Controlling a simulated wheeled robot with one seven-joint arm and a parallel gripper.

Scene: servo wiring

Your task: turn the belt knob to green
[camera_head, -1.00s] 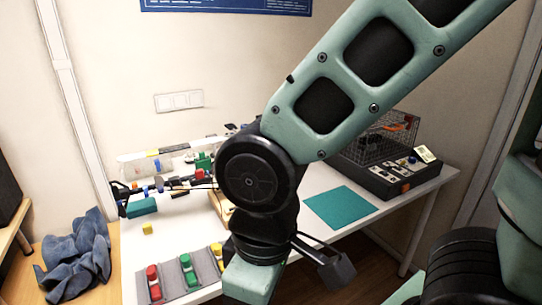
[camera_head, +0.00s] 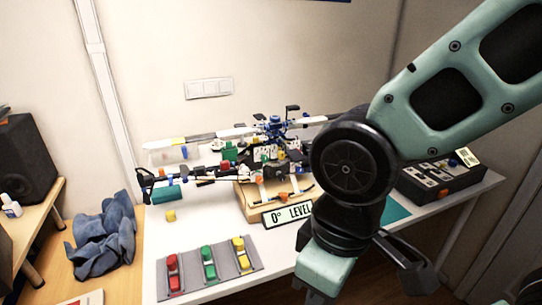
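I cannot make out a knob clearly marked as the belt knob. A black control box (camera_head: 437,183) stands on the right end of the white table, with small pale panels and a blue knob-like part (camera_head: 453,162) on top. My arm covers its left part. My gripper hangs at the lower right, well in front of the box and apart from it. Only dark parts by my wrist (camera_head: 408,264) show, so its fingers cannot be read. I see nothing held.
A model helicopter (camera_head: 272,128) stands on a wooden base with a "0° LEVEL" sign (camera_head: 287,214). Red, green and yellow switches sit on a grey panel (camera_head: 190,274). A teal mat (camera_head: 396,213) is partly hidden.

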